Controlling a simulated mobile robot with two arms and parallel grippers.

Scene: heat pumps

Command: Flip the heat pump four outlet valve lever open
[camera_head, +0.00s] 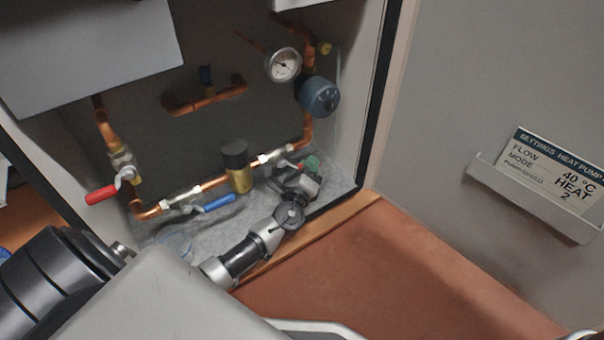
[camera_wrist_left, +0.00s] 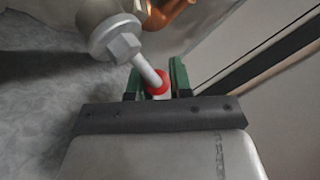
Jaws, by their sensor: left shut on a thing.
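The lever in my left gripper has a red grip (camera_wrist_left: 158,86) on a thin metal stem, which joins a pale valve body (camera_wrist_left: 112,34) in the left wrist view. The green-lined fingers of my left gripper (camera_wrist_left: 157,78) are on either side of the red grip, shut on it. In the head view my left gripper (camera_head: 308,170) is at the right end of the lower copper pipe, beside a silver valve (camera_head: 276,157). It hides most of the held lever there. My right gripper is not in view.
A red-handled valve (camera_head: 102,195) is at the left and a blue lever (camera_head: 219,204) at the lower pipe. A brass part with a black cap (camera_head: 236,165), a gauge (camera_head: 283,65) and a blue round part (camera_head: 319,96) are nearby. The cabinet's right wall edge is close to the gripper.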

